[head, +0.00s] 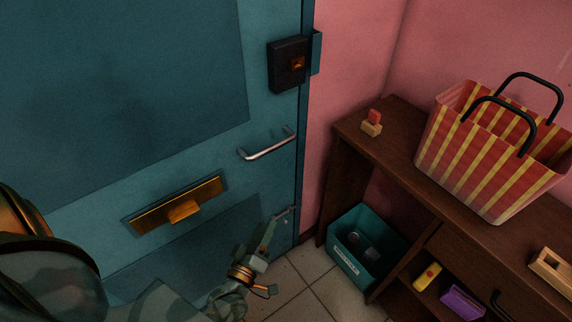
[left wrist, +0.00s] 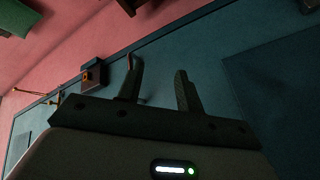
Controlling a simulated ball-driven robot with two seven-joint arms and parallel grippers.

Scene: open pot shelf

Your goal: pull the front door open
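The front door (head: 120,70) is teal and looks shut in its frame. A silver bar handle (head: 268,147) is on its right side, below a black lock box (head: 288,64) with an orange light. The lock box also shows in the left wrist view (left wrist: 93,76). My left gripper (head: 266,238) is below the handle, in front of the door's lower right part, and apart from the handle in the head view. Its fingers stand apart with nothing clearly between them in the left wrist view (left wrist: 158,85). My right gripper is out of view.
A brass mail slot (head: 180,205) sits left of the handle. A brown shelf (head: 400,165) with a striped bag (head: 475,150) stands right; a teal bin (head: 350,265) is beneath. Some tiled floor (head: 300,285) is clear.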

